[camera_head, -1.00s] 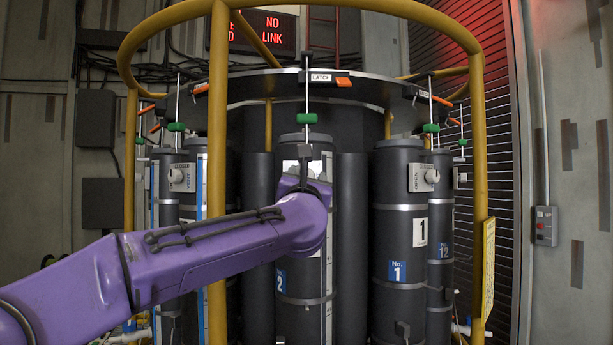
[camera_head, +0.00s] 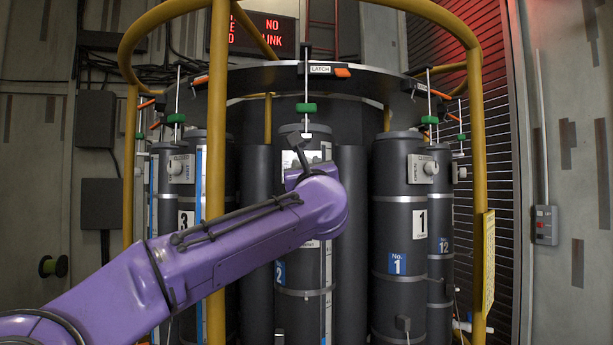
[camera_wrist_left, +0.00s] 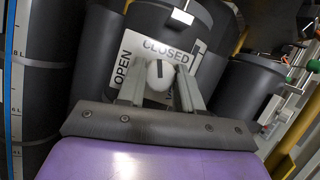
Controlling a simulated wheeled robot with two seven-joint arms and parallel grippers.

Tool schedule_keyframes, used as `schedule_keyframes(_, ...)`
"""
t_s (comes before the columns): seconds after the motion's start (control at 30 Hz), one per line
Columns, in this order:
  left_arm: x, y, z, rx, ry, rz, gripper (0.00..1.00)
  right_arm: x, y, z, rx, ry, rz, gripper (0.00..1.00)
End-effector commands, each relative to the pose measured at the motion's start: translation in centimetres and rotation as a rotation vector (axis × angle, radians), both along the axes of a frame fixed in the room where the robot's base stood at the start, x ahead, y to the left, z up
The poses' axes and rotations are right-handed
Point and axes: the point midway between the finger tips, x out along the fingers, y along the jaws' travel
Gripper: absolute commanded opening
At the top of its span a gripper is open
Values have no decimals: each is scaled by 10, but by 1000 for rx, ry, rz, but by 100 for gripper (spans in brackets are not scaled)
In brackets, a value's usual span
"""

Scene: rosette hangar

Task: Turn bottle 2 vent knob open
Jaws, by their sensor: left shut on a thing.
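Bottle 2 (camera_head: 291,305) is the grey cylinder in the middle of the head view, with a blue number label (camera_head: 280,273). My purple left arm covers its middle and hides the knob there. In the left wrist view the white vent knob (camera_wrist_left: 161,71) sits between the two fingers of my left gripper (camera_wrist_left: 160,84), which is shut on it. The knob's black mark points up in the picture, towards the left part of the word CLOSED on the tilted label plate (camera_wrist_left: 139,52). The word OPEN is to the left of the knob. My right gripper is not in view.
Bottle 1 (camera_head: 398,310) with its own knob stands to the right, and bottle 3 (camera_head: 180,205) to the left. A yellow rail frame (camera_head: 476,150) surrounds the rack. A latch bar with a green grip (camera_head: 306,107) hangs above bottle 2.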

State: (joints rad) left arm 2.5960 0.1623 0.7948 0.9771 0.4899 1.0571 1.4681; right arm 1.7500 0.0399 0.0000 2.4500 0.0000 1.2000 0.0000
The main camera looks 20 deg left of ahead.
Motion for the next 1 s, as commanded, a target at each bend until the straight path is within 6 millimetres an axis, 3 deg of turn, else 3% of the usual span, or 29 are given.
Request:
schedule_keyframes(0.37,2,-3,0,-339,-115,0,5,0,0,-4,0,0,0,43)
schedule_keyframes(1.0,2,-4,6,-884,-304,-1,5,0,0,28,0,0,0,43)
